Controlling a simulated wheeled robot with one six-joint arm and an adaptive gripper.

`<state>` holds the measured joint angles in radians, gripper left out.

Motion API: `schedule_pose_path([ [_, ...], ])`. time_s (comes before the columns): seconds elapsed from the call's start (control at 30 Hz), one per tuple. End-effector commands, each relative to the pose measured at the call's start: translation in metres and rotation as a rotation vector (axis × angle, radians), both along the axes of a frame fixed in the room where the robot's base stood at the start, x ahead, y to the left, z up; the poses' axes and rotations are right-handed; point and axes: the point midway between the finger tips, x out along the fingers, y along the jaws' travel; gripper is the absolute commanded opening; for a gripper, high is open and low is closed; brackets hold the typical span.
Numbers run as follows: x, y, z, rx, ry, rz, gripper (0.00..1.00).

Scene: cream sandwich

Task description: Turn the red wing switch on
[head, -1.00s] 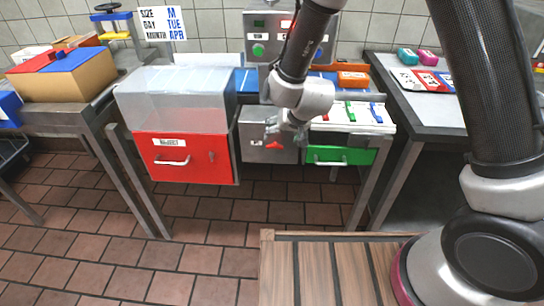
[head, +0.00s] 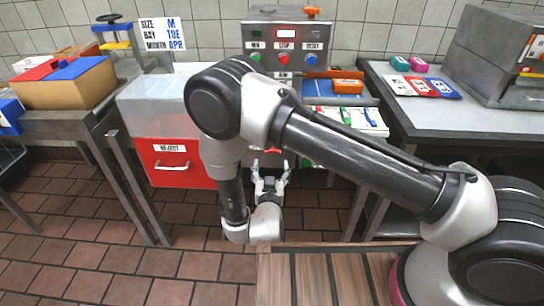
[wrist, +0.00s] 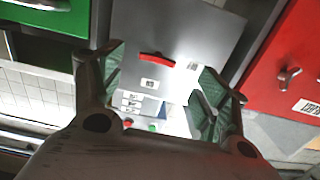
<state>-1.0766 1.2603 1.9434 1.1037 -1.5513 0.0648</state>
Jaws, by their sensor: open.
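The red wing switch (wrist: 157,56) is on the front of a grey metal box (wrist: 200,30). In the wrist view it appears as a thin red bar lying nearly level, with small white labels nearby. In the head view only a bit of the red switch (head: 272,150) shows, just beyond the fingertips. My gripper (head: 271,168) is open and empty in front of the box. In the wrist view its two green-padded fingers (wrist: 161,62) stand on either side of the switch, which looks apart from them. The gap to the box is hard to judge.
A red drawer (head: 180,175) with a handle is left of the grey box; a green drawer (wrist: 50,18) is on its other side. Above stands a control panel (head: 250,35) with coloured buttons and a lit red display. A wooden slatted top (head: 310,275) is in front.

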Motion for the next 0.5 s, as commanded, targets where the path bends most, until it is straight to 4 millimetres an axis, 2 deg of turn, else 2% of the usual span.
schedule_pose_path([
  [0.07, -0.003, -0.002, 0.002, -0.009, -0.037, -0.005, 0.75],
  [0.17, 0.004, -0.003, 0.004, -0.011, -0.052, -0.008, 0.75],
  [0.5, 0.059, -0.004, 0.004, -0.010, -0.049, -0.008, 0.75],
])
